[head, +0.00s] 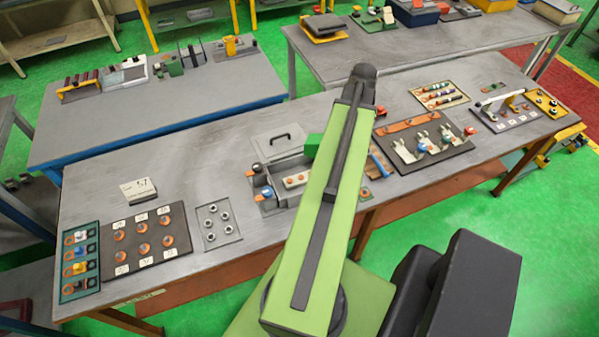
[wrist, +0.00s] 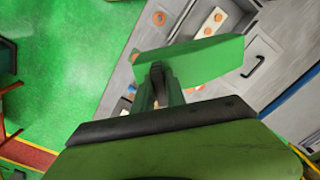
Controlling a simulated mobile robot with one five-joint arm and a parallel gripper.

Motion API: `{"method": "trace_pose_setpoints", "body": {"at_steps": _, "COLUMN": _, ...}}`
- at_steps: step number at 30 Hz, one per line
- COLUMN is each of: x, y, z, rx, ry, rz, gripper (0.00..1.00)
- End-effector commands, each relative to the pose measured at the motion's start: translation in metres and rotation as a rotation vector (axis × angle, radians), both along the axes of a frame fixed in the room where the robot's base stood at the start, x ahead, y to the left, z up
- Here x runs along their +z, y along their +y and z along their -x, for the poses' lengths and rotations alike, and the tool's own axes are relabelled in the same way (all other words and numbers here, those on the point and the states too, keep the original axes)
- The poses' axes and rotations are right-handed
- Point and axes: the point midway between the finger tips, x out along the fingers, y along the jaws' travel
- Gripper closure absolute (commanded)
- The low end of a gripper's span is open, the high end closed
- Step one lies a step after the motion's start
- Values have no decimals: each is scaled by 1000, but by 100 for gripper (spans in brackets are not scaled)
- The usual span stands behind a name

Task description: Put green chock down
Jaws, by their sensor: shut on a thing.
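The green chock (wrist: 195,62) is a flat green block held in front of my gripper (wrist: 157,75) in the wrist view. My gripper is shut on it, and the grey table shows behind and below it. In the head view a small part of the green chock (head: 313,145) shows just left of my green arm. The arm hides my gripper's fingers in that view. I cannot tell from these frames how high the chock is above the table.
A grey open box (head: 262,180) with orange round parts stands left of my arm, near a grey lid with a handle (head: 280,139). A board with white holders (head: 425,150) lies to the right. The tabletop around the card (head: 139,190) is mostly bare.

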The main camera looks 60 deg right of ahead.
Motion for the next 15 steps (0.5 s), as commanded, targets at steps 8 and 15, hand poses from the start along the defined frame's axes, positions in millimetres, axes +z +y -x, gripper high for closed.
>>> {"method": "trace_pose_setpoints", "body": {"at_steps": 8, "x": -15, "y": 5, "z": -13, "rx": -4, "ry": -1, "rz": 0, "gripper": 100}}
{"method": "trace_pose_setpoints", "body": {"at_steps": 15, "x": -41, "y": 21, "z": -49, "rx": -4, "ry": -1, "rz": 0, "gripper": 100}}
